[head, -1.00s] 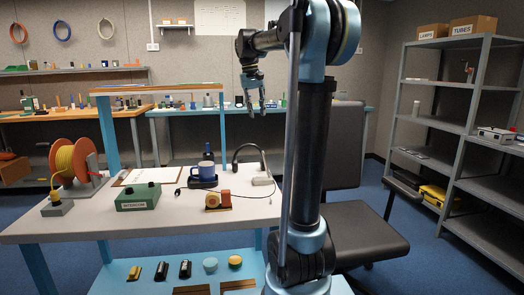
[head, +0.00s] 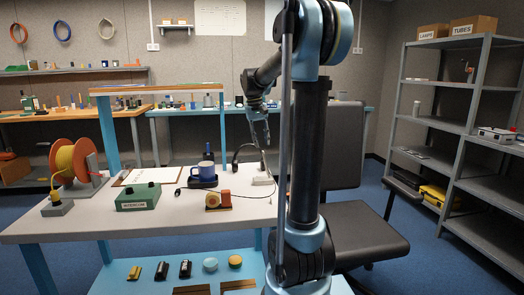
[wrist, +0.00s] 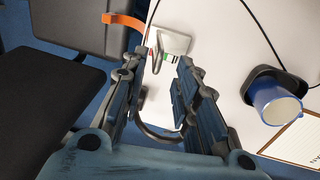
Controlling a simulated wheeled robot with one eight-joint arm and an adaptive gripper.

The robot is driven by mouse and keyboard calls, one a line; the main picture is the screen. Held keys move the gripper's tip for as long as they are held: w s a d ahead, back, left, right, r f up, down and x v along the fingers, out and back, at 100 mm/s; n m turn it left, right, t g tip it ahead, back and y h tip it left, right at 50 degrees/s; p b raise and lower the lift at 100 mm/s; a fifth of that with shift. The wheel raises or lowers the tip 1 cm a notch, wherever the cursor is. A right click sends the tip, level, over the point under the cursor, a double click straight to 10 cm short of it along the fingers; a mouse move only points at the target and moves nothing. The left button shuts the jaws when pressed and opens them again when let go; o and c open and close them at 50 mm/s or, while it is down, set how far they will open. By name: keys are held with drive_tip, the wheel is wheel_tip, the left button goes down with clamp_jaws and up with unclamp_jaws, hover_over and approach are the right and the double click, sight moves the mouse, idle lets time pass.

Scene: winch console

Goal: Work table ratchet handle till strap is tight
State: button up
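The ratchet (wrist: 172,42) shows in the wrist view as a pale grey plate with a dark lever and a small coloured mark. An orange strap (wrist: 122,20) runs by it at the table edge; I cannot tell how tight it is. In the head view the ratchet seems to be the pale block (head: 262,181) at the table's right side, partly behind my arm. My gripper (head: 266,143) hangs above it, pointing down. In the wrist view its fingers (wrist: 158,68) are apart, with nothing between them, and the ratchet lies beyond the tips.
A dark curved arch (head: 236,159) stands close to my gripper. An office chair (head: 355,235) stands right.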

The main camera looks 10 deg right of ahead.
sight(263, 152)
drive_tip(key=shift+d+f, duration=0.2)
drive_tip(key=shift+f, duration=0.8)
drive_tip(key=shift+d+f, duration=0.15)
drive_tip(key=shift+f, duration=0.8)
clamp_jaws()
